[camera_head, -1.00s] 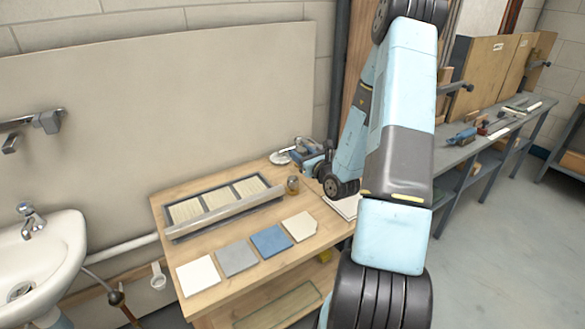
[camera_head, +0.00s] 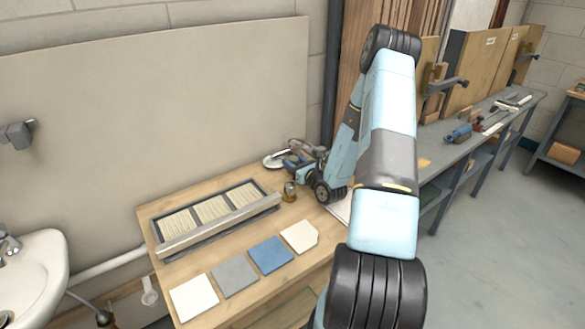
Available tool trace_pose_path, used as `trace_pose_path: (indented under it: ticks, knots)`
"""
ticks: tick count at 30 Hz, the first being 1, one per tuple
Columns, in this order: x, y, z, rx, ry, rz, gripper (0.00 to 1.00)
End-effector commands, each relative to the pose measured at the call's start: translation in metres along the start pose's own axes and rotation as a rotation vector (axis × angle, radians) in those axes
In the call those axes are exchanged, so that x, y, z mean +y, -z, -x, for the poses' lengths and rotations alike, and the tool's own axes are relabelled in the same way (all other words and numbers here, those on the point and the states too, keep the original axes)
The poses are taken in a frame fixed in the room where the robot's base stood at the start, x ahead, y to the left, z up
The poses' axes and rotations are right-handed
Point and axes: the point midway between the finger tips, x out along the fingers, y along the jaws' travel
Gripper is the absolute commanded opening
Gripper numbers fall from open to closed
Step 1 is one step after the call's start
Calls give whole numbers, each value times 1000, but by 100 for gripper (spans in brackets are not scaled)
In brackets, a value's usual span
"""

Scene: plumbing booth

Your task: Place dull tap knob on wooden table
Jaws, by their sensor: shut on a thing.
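The wooden table (camera_head: 210,295) stands in the middle of the view against a pale wall panel. My arm comes up in front of its right side and bends down to a dark, rounded wrist joint (camera_head: 327,192) over the table's back right part. I cannot see the dull tap knob in this view. A small brownish jar-like thing (camera_head: 290,191) stands on the table left of the wrist.
A tray with three ribbed panels (camera_head: 165,248) lies along the table's back. Several square tiles (camera_head: 270,255) lie in front of it. A white sink (camera_head: 38,265) is left; a grey bench (camera_head: 440,152) is right.

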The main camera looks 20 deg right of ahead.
Motion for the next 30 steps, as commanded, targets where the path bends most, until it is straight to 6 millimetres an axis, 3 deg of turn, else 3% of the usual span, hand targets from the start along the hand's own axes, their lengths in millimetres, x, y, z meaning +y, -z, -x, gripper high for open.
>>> trace_pose_path:
  ticks: [6,17,18,26,30]
  knots:
    - [4,26,-1,1,-6,-1,10]
    - [4,29,-1,1,-7,-1,10]
    - [4,30,-1,1,-7,-1,49]
    - [4,30,-1,1,-6,0,74]
    - [4,29,-1,1,-6,0,74]
